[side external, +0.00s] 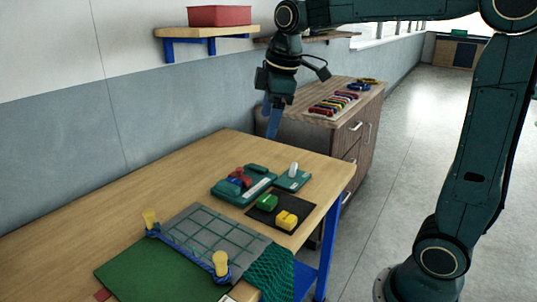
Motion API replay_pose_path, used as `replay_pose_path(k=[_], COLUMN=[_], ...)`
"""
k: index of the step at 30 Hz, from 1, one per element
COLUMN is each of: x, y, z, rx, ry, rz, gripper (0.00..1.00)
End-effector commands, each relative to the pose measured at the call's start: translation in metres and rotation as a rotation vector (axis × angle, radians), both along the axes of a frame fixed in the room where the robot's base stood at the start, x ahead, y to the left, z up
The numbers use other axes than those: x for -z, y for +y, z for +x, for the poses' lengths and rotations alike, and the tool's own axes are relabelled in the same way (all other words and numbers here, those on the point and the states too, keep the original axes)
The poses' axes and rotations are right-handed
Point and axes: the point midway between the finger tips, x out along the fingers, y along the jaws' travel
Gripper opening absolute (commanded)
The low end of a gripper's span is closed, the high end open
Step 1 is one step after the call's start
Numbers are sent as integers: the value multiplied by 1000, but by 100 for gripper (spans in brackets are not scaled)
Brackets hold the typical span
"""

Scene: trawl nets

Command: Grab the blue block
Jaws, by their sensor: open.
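A small blue block (234,182) sits in a teal tray (226,194) on the wooden table, close against red blocks (245,180). Its edges are hard to make out at this size. My gripper (271,130) hangs above and behind the tray, pointing down, with blue fingers. It is open, nothing shows between its fingers, and it is well apart from the blocks.
A green block (267,202) and a yellow block (287,220) lie on a black mat (262,217). A teal plate (300,182) bears a white upright piece. A grey grid panel (210,238) with yellow posts and green net lie in front. The table's left is clear.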

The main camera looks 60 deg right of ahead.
Motion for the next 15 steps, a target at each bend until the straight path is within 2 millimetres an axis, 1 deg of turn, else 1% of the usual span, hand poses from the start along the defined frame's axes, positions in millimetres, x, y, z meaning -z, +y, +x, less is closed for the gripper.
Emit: replay_pose_path(k=[1, 3, 10, 15], x=[3, 7, 24, 43], y=[-4, -9, -26, -40], z=[13, 28, 77, 111], rx=[-32, -84, -257, -387], ry=[16, 34, 93, 136], rz=[-9, -22, -55, -73], gripper=[71, 71, 71, 71])
